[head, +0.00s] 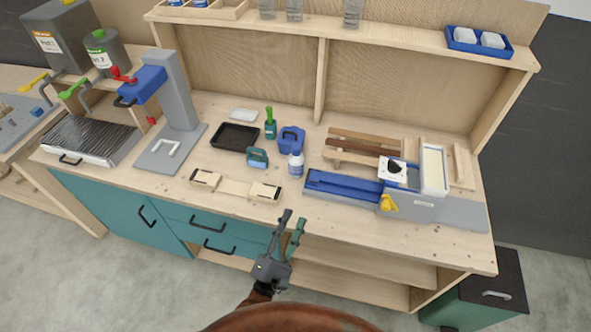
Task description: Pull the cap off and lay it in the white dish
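I cannot tell which cap the task means. A shallow white dish (243,115) lies farther back, behind a black tray, and looks empty.
A black tray (236,136), a teal item (257,157) and a blue container (291,139) crowd around the bottles. Wooden pieces (237,188) lie at the front. A blue fixture (342,187) sits to the right, and a grey press stand (178,95) to the left.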

